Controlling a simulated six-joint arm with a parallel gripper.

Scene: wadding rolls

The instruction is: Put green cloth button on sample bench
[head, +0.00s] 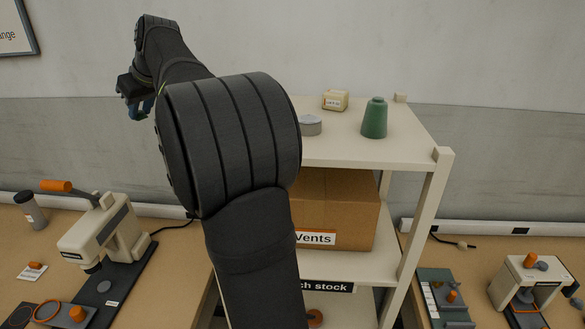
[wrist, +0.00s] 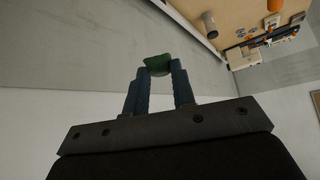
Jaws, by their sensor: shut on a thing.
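My gripper (wrist: 158,80) is shut on a green cloth button (wrist: 157,62), which sits between the tips of its blue fingers in the wrist view. In the head view my gripper (head: 141,110) is high at the upper left, in front of the wall and above the left bench (head: 176,262). The green button cannot be made out in that view. A right bench (head: 480,262) also shows, and no readable label tells which bench is the sample bench.
A cream shelf unit (head: 411,145) stands between the benches, with a green thread cone (head: 374,119), a grey tin and a small cream box on top. A cardboard box (head: 340,208) is below. Presses stand on the left bench (head: 105,235) and right bench (head: 527,282).

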